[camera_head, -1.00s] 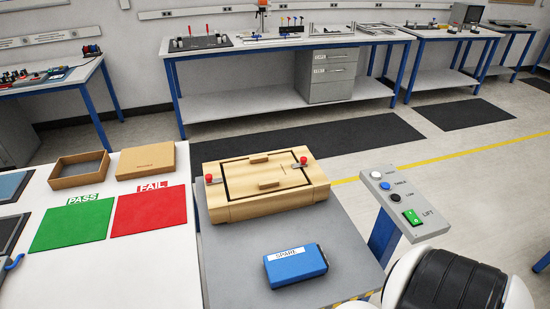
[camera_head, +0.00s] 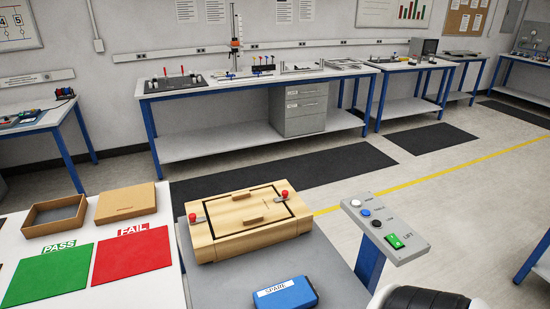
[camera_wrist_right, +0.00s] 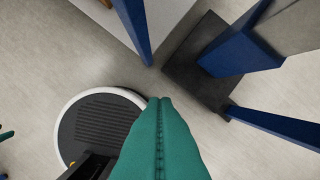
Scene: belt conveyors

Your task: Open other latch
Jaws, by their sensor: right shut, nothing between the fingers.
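A light wooden box (camera_head: 222,247) with an inset lid and wooden grips stands on the grey table in the head view. The left latch (camera_head: 193,218), with a red knob, sits at the lid's left edge. The right latch (camera_head: 284,195), also red-knobbed, sits at the lid's far right corner. The latches are too small to tell their exact positions. My right gripper (camera_wrist_right: 160,101) shows in the right wrist view, its teal fingers shut together and empty, above the floor and away from the box. My left gripper is in neither view.
A blue case marked SPARE (camera_head: 286,294) lies in front of the box. A button panel (camera_head: 384,228) stands to the right. Green PASS (camera_head: 47,274) and red FAIL (camera_head: 132,254) mats and two cardboard boxes are on the left table. Open floor lies beyond.

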